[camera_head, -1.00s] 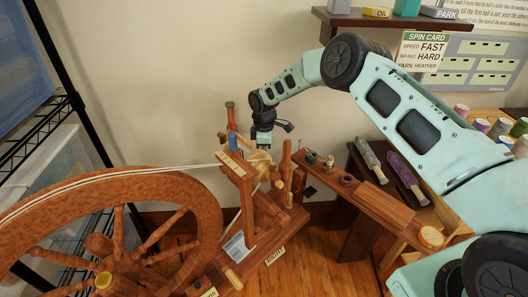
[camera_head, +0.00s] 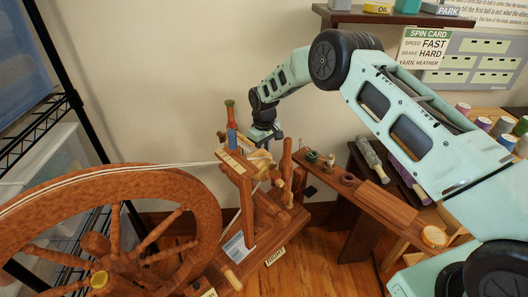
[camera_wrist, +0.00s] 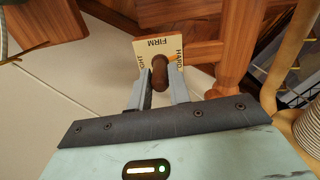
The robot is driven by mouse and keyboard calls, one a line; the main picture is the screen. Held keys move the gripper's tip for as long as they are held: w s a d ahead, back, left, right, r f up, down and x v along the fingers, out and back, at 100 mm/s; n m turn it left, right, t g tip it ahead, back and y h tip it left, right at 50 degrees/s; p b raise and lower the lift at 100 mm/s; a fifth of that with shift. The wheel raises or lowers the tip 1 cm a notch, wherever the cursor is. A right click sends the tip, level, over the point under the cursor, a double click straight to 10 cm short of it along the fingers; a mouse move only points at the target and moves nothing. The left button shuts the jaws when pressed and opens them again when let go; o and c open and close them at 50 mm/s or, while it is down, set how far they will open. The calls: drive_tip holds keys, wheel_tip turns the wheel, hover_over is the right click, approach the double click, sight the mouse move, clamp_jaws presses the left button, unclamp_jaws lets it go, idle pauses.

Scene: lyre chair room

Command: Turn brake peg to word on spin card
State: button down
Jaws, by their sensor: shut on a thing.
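The brake peg (camera_wrist: 160,72) is a dark brown knob, seen in the wrist view. It stands on a cream plate (camera_wrist: 143,47) lettered FIRM at the top and HARD on the right. A third word on the left is partly hidden. My gripper (camera_wrist: 160,84) is shut on the peg, one finger on each side. I cannot tell which word the peg points to. In the head view my gripper (camera_head: 264,138) is over the top of the spinning wheel's upright, hiding the peg. The spin card (camera_head: 425,47) on the wall reads SPEED FAST, BRAKE HARD, YARN HEATHER.
The large wooden wheel (camera_head: 150,187) fills the lower left. Wooden posts (camera_head: 286,160) stand close to my gripper. A red and blue peg-like piece (camera_head: 231,122) stands just left of it. A plank with small pots (camera_head: 345,180) runs right. A dark shelf (camera_head: 390,20) hangs above.

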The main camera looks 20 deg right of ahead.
drive_tip(key=shift+m, duration=1.1)
drive_tip(key=c, duration=1.3)
unclamp_jaws()
wheel_tip(320, 180, up, 18)
drive_tip(key=shift+f+p, duration=0.25)
drive_tip(key=shift+p, duration=0.1)
